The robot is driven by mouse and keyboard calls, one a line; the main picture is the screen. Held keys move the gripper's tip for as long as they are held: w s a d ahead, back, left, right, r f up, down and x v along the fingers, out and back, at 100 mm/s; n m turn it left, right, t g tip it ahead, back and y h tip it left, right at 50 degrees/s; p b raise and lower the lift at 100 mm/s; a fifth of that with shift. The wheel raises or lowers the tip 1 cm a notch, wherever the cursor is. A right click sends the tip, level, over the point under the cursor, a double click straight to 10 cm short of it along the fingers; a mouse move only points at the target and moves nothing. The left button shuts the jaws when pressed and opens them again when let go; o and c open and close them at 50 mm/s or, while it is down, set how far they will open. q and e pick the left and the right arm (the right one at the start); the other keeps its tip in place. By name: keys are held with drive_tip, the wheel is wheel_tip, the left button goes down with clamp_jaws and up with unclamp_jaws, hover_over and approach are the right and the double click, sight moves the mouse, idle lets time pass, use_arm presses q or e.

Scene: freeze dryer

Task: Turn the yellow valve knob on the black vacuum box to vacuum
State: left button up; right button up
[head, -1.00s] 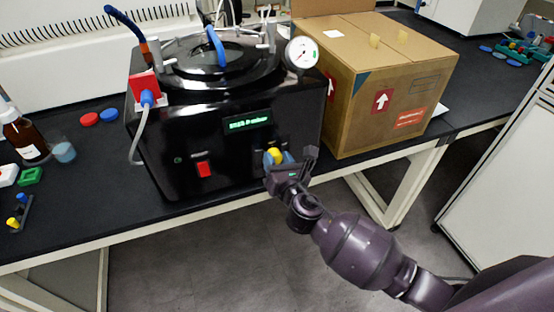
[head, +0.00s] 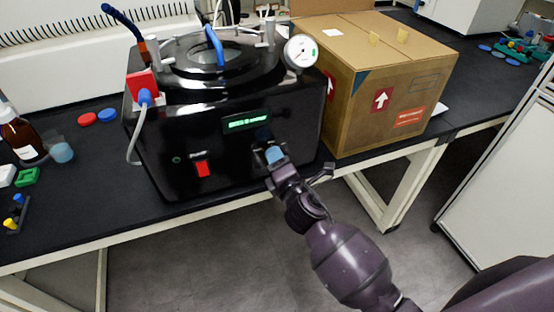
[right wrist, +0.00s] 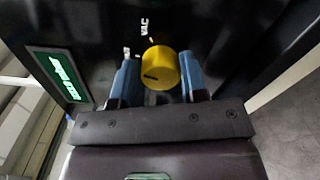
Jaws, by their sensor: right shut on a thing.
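The black vacuum box (head: 240,160) stands on the black bench. My right gripper (head: 274,153) is at the lower right of its front face and hides the knob in the head view. In the right wrist view, the yellow valve knob (right wrist: 160,68) sits between the two blue fingers of my right gripper (right wrist: 159,80), which is shut on it. A dark mark on the knob's face is toward its lower left. A VAC label (right wrist: 145,25) is on the panel above the knob. My left gripper is not in view.
The box carries a lit green display (head: 246,122), a red switch (head: 203,168) and a round gauge (head: 300,52). A cardboard box (head: 390,95) stands close on its right.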

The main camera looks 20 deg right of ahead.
drive_tip(key=shift+f+m+p, duration=0.1)
drive_tip(key=shift+m+p, duration=0.5)
drive_tip(key=shift+m, duration=4)
drive_tip(key=o, duration=0.9)
drive_tip(key=s, duration=1.1)
drive_tip(key=shift+d, duration=0.2)
drive_tip(key=shift+w, duration=0.1)
